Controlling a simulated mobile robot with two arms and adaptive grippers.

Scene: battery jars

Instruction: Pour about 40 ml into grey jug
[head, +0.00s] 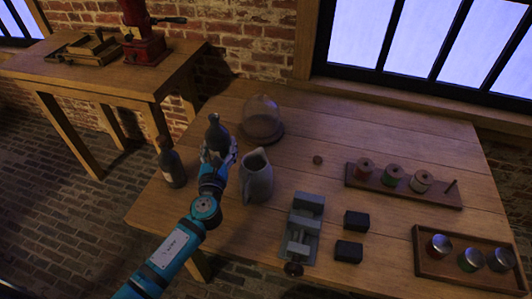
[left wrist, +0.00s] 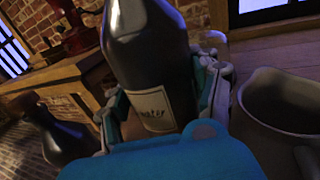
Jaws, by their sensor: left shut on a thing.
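The grey jug (head: 257,176) stands on the wooden table, just right of my left gripper; its open rim shows in the left wrist view (left wrist: 285,105). My left gripper (head: 219,155) is shut on a dark bottle (head: 217,133), which looks about upright. In the left wrist view the gripper's fingers (left wrist: 165,105) close around this bottle (left wrist: 150,55), and its pale label appears to read "water". A second dark bottle (head: 173,165) stands at the table's left edge, left of the gripper. The liquid inside the bottle and the jug's inside cannot be made out. My right gripper does not show.
A glass dome (head: 262,115) stands behind the jug. A grey vise (head: 303,225) and two black blocks (head: 356,221) are to the right. A spool rack (head: 435,194) and a tray of jars (head: 424,262) lie further right. A side table (head: 95,75) stands at back left.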

